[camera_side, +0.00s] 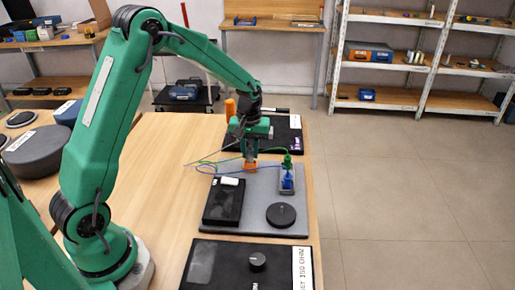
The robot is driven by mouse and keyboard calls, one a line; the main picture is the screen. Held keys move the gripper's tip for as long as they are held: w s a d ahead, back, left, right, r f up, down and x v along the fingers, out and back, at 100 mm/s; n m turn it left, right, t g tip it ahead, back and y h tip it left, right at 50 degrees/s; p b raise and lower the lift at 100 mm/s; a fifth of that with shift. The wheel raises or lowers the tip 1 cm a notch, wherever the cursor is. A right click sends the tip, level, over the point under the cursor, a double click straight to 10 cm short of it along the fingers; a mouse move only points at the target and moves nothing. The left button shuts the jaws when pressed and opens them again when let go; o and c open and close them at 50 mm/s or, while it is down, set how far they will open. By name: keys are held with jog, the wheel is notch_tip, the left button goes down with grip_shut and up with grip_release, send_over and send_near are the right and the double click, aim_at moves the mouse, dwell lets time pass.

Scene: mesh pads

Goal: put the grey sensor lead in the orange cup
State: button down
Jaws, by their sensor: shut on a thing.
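My gripper (250,153) is at the end of the green arm, low over the grey mat (259,205). It is shut, apparently on the grey sensor lead (211,154), a thin line running left from the fingers. The lead's held end is hidden by the fingers. A small orange piece (250,168), apparently the orange cup, shows directly under the fingertips. I cannot tell whether the lead's end is inside it, touching it or just above it.
A green plug (287,160) and a blue plug (287,182) stand right of my gripper, with wires running left. A black box (223,203) and a black disc (281,215) lie in front. An orange cylinder (230,108) stands behind.

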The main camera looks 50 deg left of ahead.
aim_at(249, 146)
jog(key=shift+f, duration=1)
jog(key=shift+f, duration=0.2)
jog(key=c, duration=1.3)
grip_release()
jog(key=shift+o, duration=0.2)
jog(key=shift+r, duration=0.15)
notch_tip(249, 146, up, 12)
jog(key=shift+f, duration=0.1)
jog(key=shift+s, duration=0.1)
